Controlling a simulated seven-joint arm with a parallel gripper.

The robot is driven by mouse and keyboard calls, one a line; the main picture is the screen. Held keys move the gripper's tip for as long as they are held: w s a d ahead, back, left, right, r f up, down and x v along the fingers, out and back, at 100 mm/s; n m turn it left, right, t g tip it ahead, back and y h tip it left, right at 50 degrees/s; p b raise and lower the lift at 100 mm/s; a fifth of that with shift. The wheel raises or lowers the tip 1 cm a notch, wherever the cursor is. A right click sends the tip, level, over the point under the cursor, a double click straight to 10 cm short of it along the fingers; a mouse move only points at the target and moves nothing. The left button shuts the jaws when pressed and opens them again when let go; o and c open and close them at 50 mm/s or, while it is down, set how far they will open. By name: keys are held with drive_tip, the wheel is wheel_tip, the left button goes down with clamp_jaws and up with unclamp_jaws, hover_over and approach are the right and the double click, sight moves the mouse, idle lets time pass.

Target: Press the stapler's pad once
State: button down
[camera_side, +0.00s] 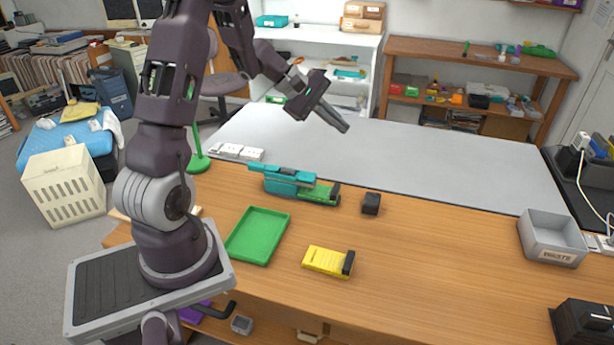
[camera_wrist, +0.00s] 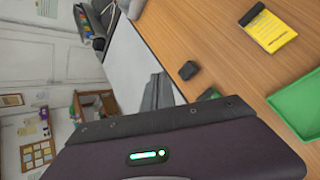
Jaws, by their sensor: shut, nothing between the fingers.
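A teal device with a long flat top (camera_side: 290,176), which looks like the stapler, lies on the wooden desk right of my arm's base. I cannot make out which part of it is the pad. A green slab with a black end block (camera_side: 320,194) sits against its right side. My gripper (camera_side: 343,127) is shut and empty, high above the desk's back edge, up and right of the teal device and well apart from it. In the wrist view the shut fingers (camera_wrist: 158,92) show in the middle, and the teal device is not clearly seen.
A small black block (camera_side: 371,204), a yellow slab with a black end (camera_side: 326,262) and a green tray (camera_side: 257,236) lie on the desk. A grey waste bin (camera_side: 552,238) stands at the right. The desk between the yellow slab and the bin is clear.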

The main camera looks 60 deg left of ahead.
sight(304, 176)
drive_tip(key=s+a+f+n+y, duration=0.2)
drive_tip(key=a+f+n, duration=0.3)
drive_tip(key=a+f, duration=0.5)
drive_tip(key=shift+s+a+n+t+y, duration=0.35)
drive_tip(key=shift+s+a, duration=0.2)
drive_tip(key=shift+a, duration=0.6)
drive_tip(key=shift+f, duration=4.35)
drive_tip(key=shift+f, duration=0.4)
drive_tip(key=shift+f, duration=0.65)
drive_tip(key=shift+r, duration=1.05)
